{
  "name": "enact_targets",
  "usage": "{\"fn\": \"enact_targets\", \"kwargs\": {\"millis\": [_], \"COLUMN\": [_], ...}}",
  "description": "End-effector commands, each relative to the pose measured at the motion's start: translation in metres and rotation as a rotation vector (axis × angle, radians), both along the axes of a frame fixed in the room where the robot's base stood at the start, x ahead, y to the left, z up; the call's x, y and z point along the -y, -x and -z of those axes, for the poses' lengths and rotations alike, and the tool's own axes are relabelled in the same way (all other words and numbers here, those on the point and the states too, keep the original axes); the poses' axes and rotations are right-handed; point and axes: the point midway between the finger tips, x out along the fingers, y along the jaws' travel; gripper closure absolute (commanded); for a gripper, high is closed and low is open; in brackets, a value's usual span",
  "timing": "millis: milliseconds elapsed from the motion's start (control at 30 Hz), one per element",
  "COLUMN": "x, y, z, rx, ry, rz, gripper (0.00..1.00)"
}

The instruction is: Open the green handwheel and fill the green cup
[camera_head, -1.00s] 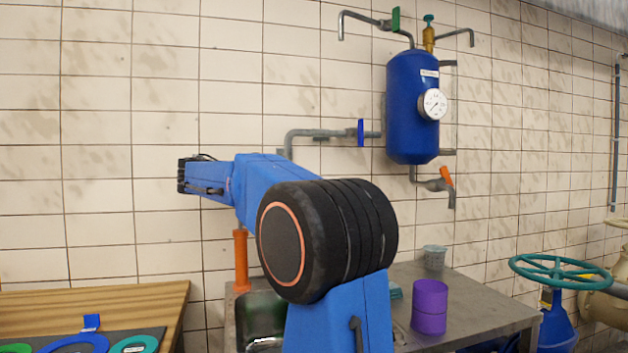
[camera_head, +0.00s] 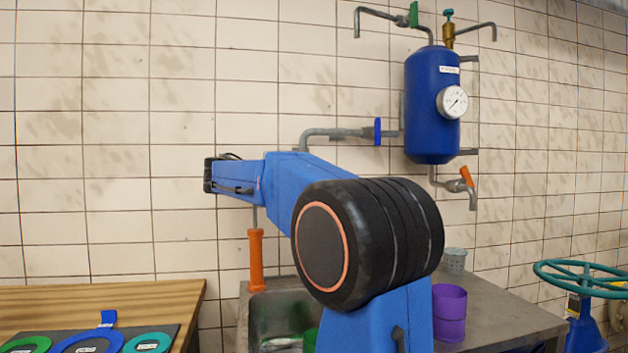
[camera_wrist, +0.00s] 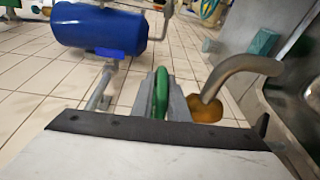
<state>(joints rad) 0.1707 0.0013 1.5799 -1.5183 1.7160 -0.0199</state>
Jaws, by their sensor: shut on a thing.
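In the wrist view the grey fingers of my gripper (camera_wrist: 162,105) are shut on a thin green handwheel (camera_wrist: 161,90), seen edge-on. The handwheel is beside a curved grey spout (camera_wrist: 245,66) with an orange base. In the head view this orange tap base (camera_head: 256,262) stands at the back of the sink. A green object, likely the green cup (camera_head: 310,340), shows partly in the sink, mostly hidden behind my arm. The head view does not clearly show my fingers or the held handwheel.
A blue tank (camera_head: 432,100) with pipes and a gauge hangs on the wall. A purple cup (camera_head: 448,318) and a grey cup (camera_head: 454,260) stand right of the sink (camera_head: 258,312). A wooden table (camera_head: 100,298) with coloured rings is left. A teal wheel (camera_head: 585,278) is far right.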

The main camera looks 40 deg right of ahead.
Motion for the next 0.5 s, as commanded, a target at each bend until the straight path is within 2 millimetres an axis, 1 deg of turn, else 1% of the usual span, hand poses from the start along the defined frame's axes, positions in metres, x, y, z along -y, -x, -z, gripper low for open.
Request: {"fn": "enact_targets", "kwargs": {"millis": [33, 300, 500], "x": [0.0004, 0.0042, 0.0046], "y": [0.002, 0.002, 0.0009], "z": [0.0028, 0.0042, 0.0049], "rx": [-0.002, -0.003, -0.004], "ry": [-0.006, -0.008, -0.008], "rz": [-0.027, -0.165, -0.189], "gripper": [1.0, 1.0, 1.0]}}
